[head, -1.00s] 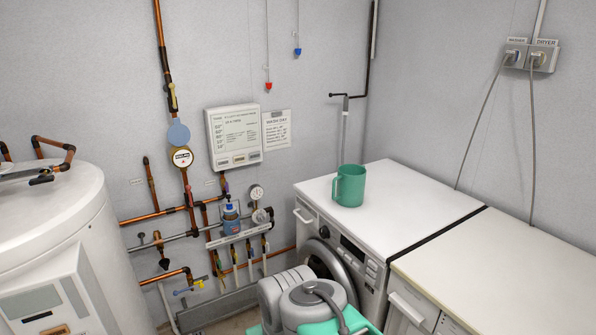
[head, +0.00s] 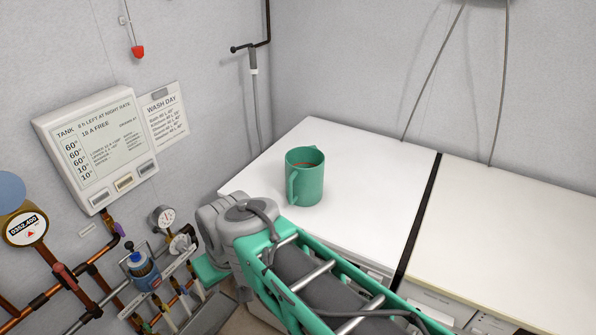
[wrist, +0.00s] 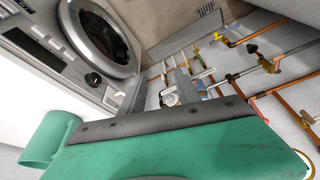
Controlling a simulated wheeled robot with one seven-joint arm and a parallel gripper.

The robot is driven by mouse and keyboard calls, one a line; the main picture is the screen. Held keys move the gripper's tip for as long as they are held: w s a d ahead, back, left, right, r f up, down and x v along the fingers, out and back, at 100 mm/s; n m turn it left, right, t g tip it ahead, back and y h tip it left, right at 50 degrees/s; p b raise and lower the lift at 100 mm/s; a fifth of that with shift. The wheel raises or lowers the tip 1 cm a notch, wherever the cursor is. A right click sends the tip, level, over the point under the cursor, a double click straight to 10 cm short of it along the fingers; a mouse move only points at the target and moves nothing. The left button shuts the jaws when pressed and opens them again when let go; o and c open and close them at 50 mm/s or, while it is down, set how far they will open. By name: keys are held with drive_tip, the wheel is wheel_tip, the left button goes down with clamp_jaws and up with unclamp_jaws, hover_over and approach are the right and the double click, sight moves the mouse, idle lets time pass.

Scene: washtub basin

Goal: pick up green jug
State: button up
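The green jug (head: 311,177) stands upright on the white top of the washing machine (head: 367,172), close to its left side. Its open mouth faces up, and its handle is on the left, toward me. A thin reddish mark shows inside it. The jug also shows at the lower left of the wrist view (wrist: 50,140), partly behind a broad green part of mine. That part, which seems to be my gripper (wrist: 165,125), has a dark front edge.
A second white top (head: 510,235) lies to the right, past a dark gap. Pipes, a gauge (head: 163,218) and a wall panel (head: 97,147) crowd the left. The washer top around the jug is clear. Walls stand behind.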

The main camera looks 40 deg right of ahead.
drive_tip(key=w+d+r+t+p, duration=0.2)
drive_tip(key=w+d, duration=0.4)
drive_tip(key=m+t+h+p, duration=0.3)
drive_tip(key=t, duration=0.4)
approach(302, 180)
drive_tip(key=w+r, duration=0.3)
drive_tip(key=r, duration=0.1)
drive_tip(key=p+x, duration=0.1)
drive_tip(key=x, duration=1)
drive_tip(key=shift+w+a+t+p, duration=0.3)
drive_tip(key=shift+w, duration=0.2)
drive_tip(key=shift+c, duration=0.3)
clamp_jaws()
drive_tip(key=shift+f, duration=0.1)
